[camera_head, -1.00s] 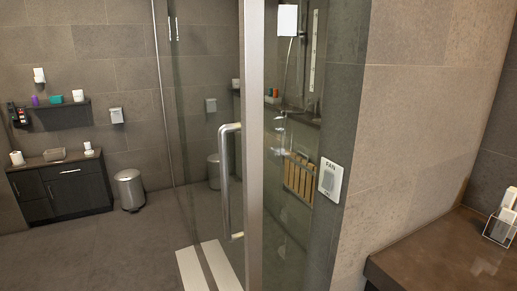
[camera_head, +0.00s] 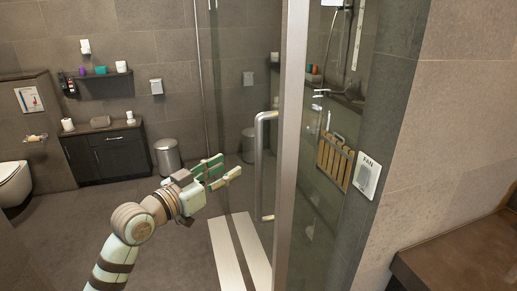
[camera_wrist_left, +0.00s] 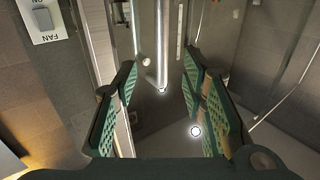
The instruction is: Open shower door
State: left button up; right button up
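The glass shower door has a grey metal edge frame (camera_head: 290,150) and stands right of centre in the head view. A silver vertical handle (camera_head: 260,165) is fixed to it. My left gripper (camera_head: 226,168) is open and empty, to the left of the handle and apart from it in the picture. In the left wrist view, the green-padded fingers of the gripper (camera_wrist_left: 163,100) are spread wide. A bright metal bar (camera_wrist_left: 162,45) shows between and beyond them; I cannot tell whether it is the handle or a frame. My right gripper is not in view.
A fan switch plate (camera_head: 368,177) is on the wall right of the door. A brown counter (camera_head: 460,255) stands at lower right. A trash can (camera_head: 166,157), dark cabinet (camera_head: 105,155) and toilet (camera_head: 14,183) are at the back left.

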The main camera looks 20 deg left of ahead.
aim_at(256, 151)
pick_arm(q)
jog(key=x, duration=1.4)
jog(key=shift+a+f, duration=0.2)
jog(key=shift+c, duration=0.4)
grip_shut()
